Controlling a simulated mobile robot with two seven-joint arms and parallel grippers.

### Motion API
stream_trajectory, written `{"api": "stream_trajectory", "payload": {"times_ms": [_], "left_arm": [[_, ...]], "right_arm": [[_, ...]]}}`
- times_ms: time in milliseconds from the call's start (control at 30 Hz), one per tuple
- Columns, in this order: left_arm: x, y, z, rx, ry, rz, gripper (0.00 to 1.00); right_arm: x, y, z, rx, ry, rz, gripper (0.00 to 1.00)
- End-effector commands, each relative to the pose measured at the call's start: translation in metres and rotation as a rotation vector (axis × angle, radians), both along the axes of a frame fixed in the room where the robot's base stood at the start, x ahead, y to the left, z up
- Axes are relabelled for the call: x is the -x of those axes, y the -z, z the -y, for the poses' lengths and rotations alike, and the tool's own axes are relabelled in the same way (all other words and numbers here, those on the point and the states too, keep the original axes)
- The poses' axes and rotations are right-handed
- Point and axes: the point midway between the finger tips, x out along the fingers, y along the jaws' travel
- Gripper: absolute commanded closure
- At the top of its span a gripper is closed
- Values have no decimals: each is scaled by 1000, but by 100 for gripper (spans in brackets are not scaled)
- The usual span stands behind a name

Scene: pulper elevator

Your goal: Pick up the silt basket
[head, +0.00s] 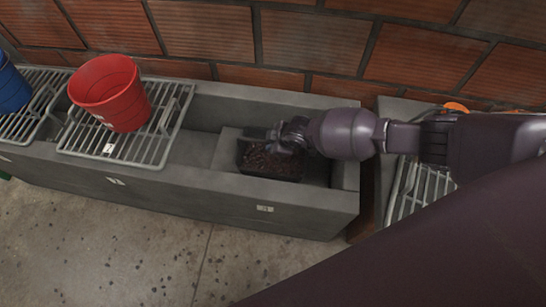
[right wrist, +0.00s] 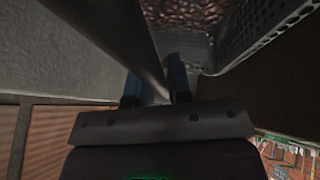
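The silt basket (head: 268,163) is a dark box of brown silt, sitting in the right part of the concrete trough in the head view. Its perforated wall (right wrist: 262,32) and some silt show in the right wrist view. My right gripper (head: 284,137) is at the basket's back right part, partly hiding it. In the right wrist view, the blue-padded fingers (right wrist: 155,82) stand on either side of a dark bar, seemingly part of the basket, which fills the narrow gap between them. My left gripper is not in view.
The grey trough (head: 190,192) runs along a brick wall (head: 310,45). A red bucket (head: 110,92) stands on a metal grate (head: 90,143) left of the basket, with a blue bucket (head: 10,88) further left. Another grate (head: 420,186) lies at right. The floor in front is clear.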

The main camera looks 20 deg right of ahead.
Motion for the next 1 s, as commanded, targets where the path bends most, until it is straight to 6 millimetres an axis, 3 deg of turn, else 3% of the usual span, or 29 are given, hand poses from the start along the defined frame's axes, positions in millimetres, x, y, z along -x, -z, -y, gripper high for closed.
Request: {"api": "stream_trajectory", "payload": {"times_ms": [33, 100, 667, 867, 1000], "left_arm": [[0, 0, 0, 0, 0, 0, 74], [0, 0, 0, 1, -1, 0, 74], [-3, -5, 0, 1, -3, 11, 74], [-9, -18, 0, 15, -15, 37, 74], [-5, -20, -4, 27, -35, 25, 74]], "right_arm": [[0, 0, 0, 0, 0, 0, 89], [0, 0, 0, 0, 0, 0, 100], [-2, -7, 0, 0, -1, 4, 100], [-5, -40, 0, -1, 0, 14, 100], [-7, -76, 0, -1, -1, 19, 100]]}}
